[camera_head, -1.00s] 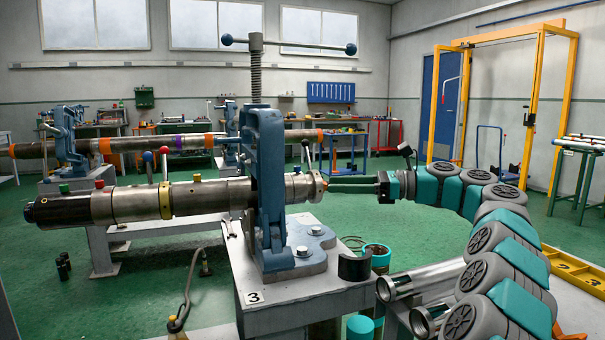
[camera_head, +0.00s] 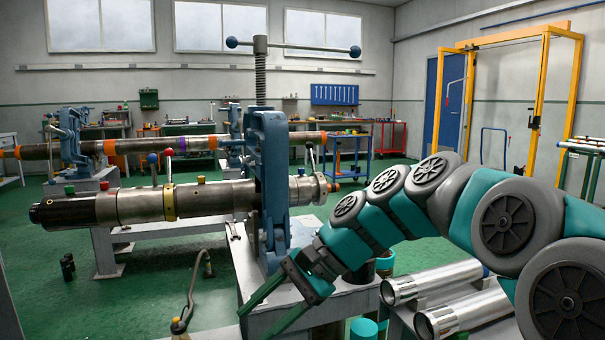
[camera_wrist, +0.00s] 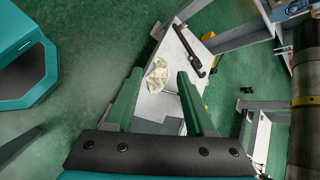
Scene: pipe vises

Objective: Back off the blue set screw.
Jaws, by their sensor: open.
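The assembly is clamped in the blue vise (camera_head: 271,170). My gripper (camera_head: 255,322) is open and empty, low in front of the vise, pointing down and left. It is well below and to the right of the blue pin, touching nothing that I can see. In the wrist view the two green fingers (camera_wrist: 158,80) are spread apart. The assembly (camera_wrist: 306,90) crosses the right edge there; the blue pin does not show.
In the wrist view a cloth (camera_wrist: 157,76) and a dark tool (camera_wrist: 187,47) lie on a pale surface. Steel tubes (camera_head: 432,280) lie at front right. A second pipe (camera_head: 137,146) stands behind.

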